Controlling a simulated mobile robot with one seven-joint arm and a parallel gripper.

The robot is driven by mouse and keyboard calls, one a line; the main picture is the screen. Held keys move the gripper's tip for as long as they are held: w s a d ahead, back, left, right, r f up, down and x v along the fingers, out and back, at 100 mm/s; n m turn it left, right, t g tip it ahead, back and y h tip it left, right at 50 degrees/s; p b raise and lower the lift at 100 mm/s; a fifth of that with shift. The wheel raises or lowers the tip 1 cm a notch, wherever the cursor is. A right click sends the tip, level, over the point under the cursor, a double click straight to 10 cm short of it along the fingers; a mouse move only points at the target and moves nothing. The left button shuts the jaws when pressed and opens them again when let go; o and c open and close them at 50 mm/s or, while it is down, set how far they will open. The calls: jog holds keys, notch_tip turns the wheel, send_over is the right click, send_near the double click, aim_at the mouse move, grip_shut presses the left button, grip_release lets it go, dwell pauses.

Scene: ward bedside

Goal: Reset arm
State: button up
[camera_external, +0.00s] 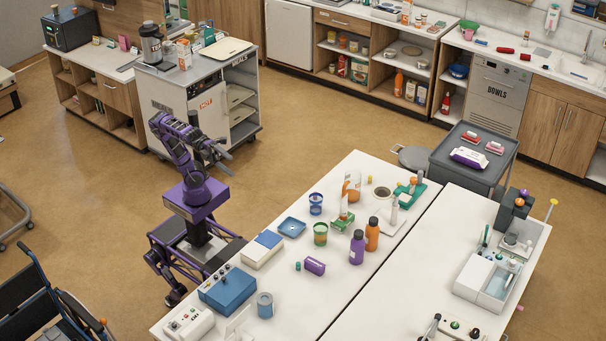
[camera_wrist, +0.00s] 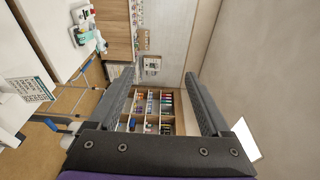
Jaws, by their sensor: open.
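My gripper (camera_external: 226,148) is raised in the external view, beside the grey cart and clear of the white table. My purple arm is folded up above my base. In the wrist view my gripper (camera_wrist: 155,76) shows two dark fingers spread wide apart. Nothing is between the fingers; a far shelf with coloured items (camera_wrist: 150,105) shows through the gap.
The grey cart (camera_external: 240,75) stands close behind my arm. The white table (camera_external: 345,280) at right holds bottles, cups and boxes, including a blue box (camera_external: 228,290). A wheelchair (camera_external: 45,300) is at lower left. Open floor (camera_external: 300,130) lies to the right.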

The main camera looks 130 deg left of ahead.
jog(key=s+a+f+n+g+y+b, duration=0.1)
jog(key=s+a+f+n+g, duration=0.25)
jog(key=s+f+n, duration=0.5)
jog(key=s+a+f+n+g, duration=0.2)
jog(key=s+a+f+n, duration=0.25)
jog(key=f, duration=0.65)
jog(key=s+a+f+n+g+y+b, duration=0.1)
jog(key=s+a+f+n+g, duration=0.2)
jog(key=s+a+f+n, duration=0.5)
jog(key=s+a+f+g+y+p, duration=0.1)
jog(key=s+a+f+g+p, duration=0.2)
jog(key=s+a+f+p, duration=0.2)
jog(key=s+a+f, duration=0.1)
jog(key=a+f, duration=0.1)
jog(key=a, duration=0.1)
jog(key=shift+f+m, duration=0.15)
jog(key=shift+m, duration=0.15)
